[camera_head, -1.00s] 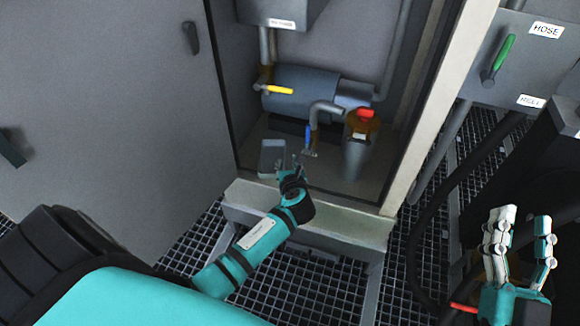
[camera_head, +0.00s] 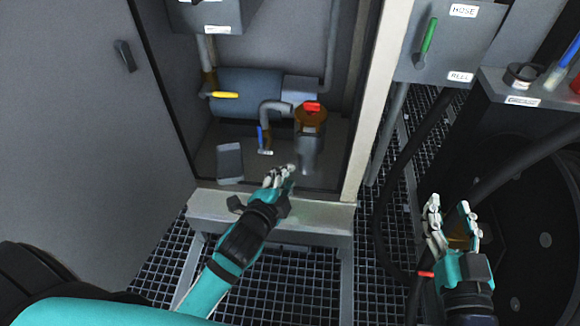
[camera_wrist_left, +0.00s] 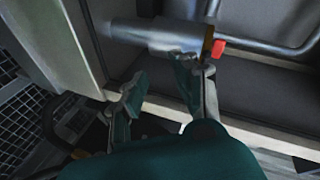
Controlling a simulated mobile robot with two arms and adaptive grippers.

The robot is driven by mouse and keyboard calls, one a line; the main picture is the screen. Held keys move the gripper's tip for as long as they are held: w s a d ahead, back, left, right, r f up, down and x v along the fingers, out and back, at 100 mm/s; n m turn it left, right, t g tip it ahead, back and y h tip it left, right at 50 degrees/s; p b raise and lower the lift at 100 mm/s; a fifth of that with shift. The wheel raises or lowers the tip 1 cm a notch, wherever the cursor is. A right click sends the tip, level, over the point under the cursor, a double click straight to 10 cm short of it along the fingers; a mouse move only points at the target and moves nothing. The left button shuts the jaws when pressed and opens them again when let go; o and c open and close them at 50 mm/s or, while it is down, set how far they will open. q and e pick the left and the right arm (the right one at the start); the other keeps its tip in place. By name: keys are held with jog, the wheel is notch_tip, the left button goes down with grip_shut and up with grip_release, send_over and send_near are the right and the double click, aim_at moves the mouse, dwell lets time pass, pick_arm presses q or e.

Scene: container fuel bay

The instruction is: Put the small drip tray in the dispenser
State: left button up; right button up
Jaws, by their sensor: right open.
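The small drip tray, a grey rectangular piece (camera_head: 230,163), lies on the floor of the open dispenser cabinet (camera_head: 333,165), near its left front. It is left of and in front of the bent outlet pipe with the blue lever (camera_head: 262,139). My left gripper (camera_head: 282,175) is at the cabinet's front sill, right of the tray and apart from it. In the left wrist view its fingers (camera_wrist_left: 165,95) are spread, with nothing seen between them. The tray cannot be made out there. My right gripper (camera_head: 453,217) is open and empty, outside the cabinet at right.
A metal cylinder with a red handle (camera_head: 311,107) stands right of the outlet, close beyond my left fingers; it also shows in the left wrist view (camera_wrist_left: 158,36). A yellow-handled valve (camera_head: 225,95) is at left. The cabinet door (camera_head: 75,120) stands left. A black hose (camera_head: 385,215) runs at right.

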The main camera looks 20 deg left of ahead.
pick_arm(q)
jog(key=s+d+r+n+t+h, duration=0.1)
jog(key=s+d+r+n+h, duration=0.1)
jog(key=r+n, duration=0.3)
jog(key=s+d+r+n+t+h, duration=0.2)
jog(key=s+r+n, duration=0.2)
jog(key=r, duration=0.3)
jog(key=shift+r+n, duration=0.35)
jog(key=shift+n, duration=0.45)
jog(key=shift+w+d+f+p, duration=0.1)
jog(key=shift+p, duration=0.35)
